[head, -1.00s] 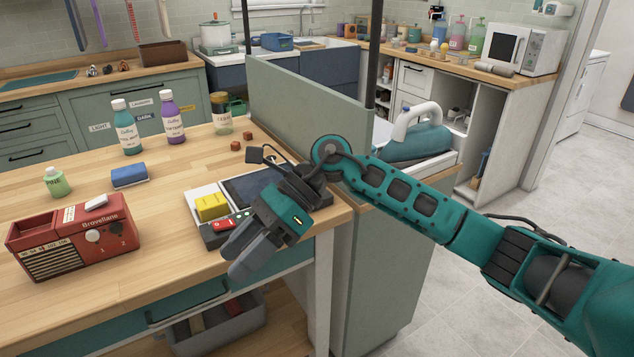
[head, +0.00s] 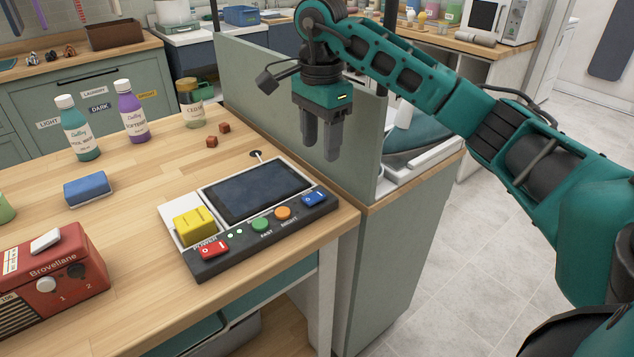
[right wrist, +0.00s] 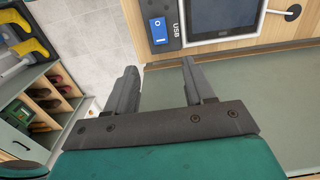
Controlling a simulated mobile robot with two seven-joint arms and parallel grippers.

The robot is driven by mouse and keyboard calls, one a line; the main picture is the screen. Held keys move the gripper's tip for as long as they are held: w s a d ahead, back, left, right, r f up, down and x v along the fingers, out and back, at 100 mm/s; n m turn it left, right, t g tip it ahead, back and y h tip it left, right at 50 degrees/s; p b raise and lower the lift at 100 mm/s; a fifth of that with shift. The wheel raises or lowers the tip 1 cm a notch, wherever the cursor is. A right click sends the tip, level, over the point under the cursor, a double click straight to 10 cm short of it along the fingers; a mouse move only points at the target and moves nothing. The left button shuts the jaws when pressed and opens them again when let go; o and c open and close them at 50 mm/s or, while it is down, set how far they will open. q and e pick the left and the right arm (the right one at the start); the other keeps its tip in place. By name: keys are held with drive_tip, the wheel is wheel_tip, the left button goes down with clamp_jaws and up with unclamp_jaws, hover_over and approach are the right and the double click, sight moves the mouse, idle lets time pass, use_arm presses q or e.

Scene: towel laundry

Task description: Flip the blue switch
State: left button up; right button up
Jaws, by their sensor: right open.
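The blue switch (head: 314,198) is a small rocker at the right end of the dark control panel (head: 215,265) on the wooden counter. It also shows in the right wrist view (right wrist: 158,29), beside the lettering USB. My right gripper (head: 321,150) hangs fingers down above and behind the panel's right end, near the green partition. It is open and empty, apart from the switch; the wrist view shows its two fingers (right wrist: 158,78) spread, with the switch beyond them. The panel also carries a red switch (head: 213,249), a green button (head: 260,224) and an orange button (head: 283,212). My left gripper is out of view.
A dark tablet screen (head: 257,190) and yellow block (head: 194,226) sit behind the panel's buttons. The green partition (head: 270,98) stands close behind my right gripper.

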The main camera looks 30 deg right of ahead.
sight(320, 194)
wheel_tip(320, 194, down, 10)
drive_tip(key=shift+f, duration=0.1)
idle(0.4)
